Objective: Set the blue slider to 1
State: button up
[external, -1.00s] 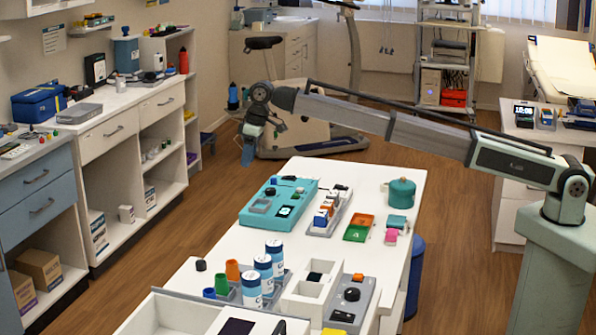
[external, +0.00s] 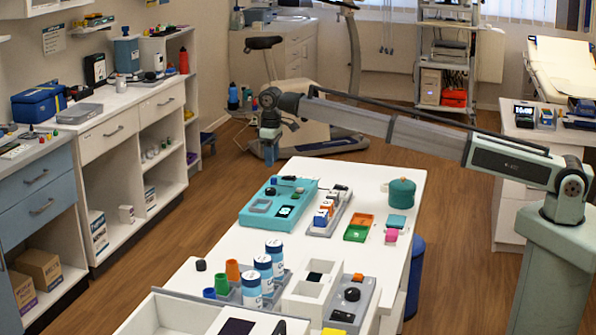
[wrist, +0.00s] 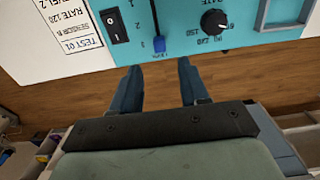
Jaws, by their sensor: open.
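The blue slider (wrist: 159,44) sits on a teal panel (wrist: 182,14) in the wrist view, at the near end of a dark slot (wrist: 155,18). My gripper (wrist: 158,64) is open and empty. Its two blue fingers show below the panel's near edge, one to each side of the slider's line, apart from it. In the external view my gripper (external: 270,162) hangs beyond the table's far left corner.
On the panel are a black rocker switch (wrist: 114,26) and a black knob (wrist: 213,20). A white labelled sheet (wrist: 70,25) lies beside it. In the external view, a tray of small blocks (external: 328,212) and blue-white bottles (external: 264,268) stand nearby. Wooden floor shows under my fingers.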

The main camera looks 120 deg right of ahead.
aim_at(272, 178)
jog(key=shift+f, duration=3.45)
jog(key=shift+c, duration=0.3)
grip_shut()
